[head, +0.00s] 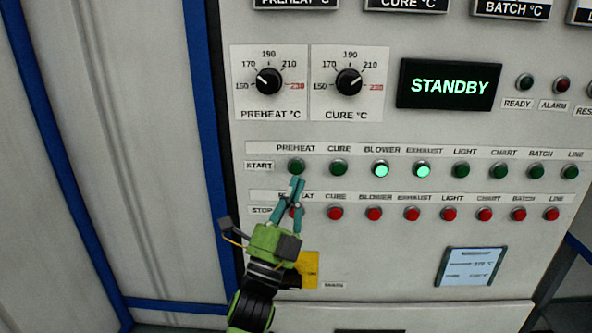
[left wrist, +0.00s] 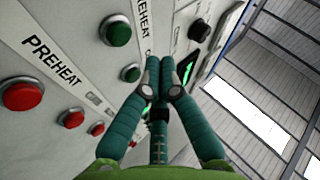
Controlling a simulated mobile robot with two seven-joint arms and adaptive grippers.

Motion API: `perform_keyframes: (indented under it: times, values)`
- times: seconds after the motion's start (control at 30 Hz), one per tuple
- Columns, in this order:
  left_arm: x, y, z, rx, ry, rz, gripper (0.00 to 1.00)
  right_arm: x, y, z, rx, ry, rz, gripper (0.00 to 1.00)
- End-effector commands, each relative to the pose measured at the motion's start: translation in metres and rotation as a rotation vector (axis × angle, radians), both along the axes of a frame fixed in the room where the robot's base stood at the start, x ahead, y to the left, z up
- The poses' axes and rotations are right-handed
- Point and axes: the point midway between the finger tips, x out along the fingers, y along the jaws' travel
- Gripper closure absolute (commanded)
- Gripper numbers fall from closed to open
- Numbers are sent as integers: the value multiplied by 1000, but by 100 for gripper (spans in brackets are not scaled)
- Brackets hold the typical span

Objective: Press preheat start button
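The preheat start button (head: 296,166) is a dark green, unlit button at the left end of the START row on the panel. In the left wrist view it is the large green button (left wrist: 117,30) at the upper left. My left gripper (head: 297,181) is just below it in the head view, its fingers pointing up and partly covering the red preheat stop button. In the left wrist view the teal fingertips (left wrist: 160,62) are together with nothing between them. They appear to the right of the green button, apart from it. My right gripper is not in view.
The blower (head: 380,170) and exhaust (head: 421,169) start buttons glow bright green. The display (head: 448,85) reads STANDBY. The red preheat stop button (left wrist: 22,96) shows in the left wrist view. Two temperature knobs, preheat (head: 269,82) and cure (head: 348,82), sit above the START row.

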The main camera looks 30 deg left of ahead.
Motion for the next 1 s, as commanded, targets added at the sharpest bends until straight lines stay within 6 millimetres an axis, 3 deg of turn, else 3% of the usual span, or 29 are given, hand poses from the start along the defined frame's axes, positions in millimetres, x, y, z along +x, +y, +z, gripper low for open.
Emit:
perform_keyframes:
  times: [0.3, 1.0]
  values:
    - [23, 14, 0, 0, 0, 0, 100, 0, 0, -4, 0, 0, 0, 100]
    - [25, 15, 0, 0, 0, 0, 100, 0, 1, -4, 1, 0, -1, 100]
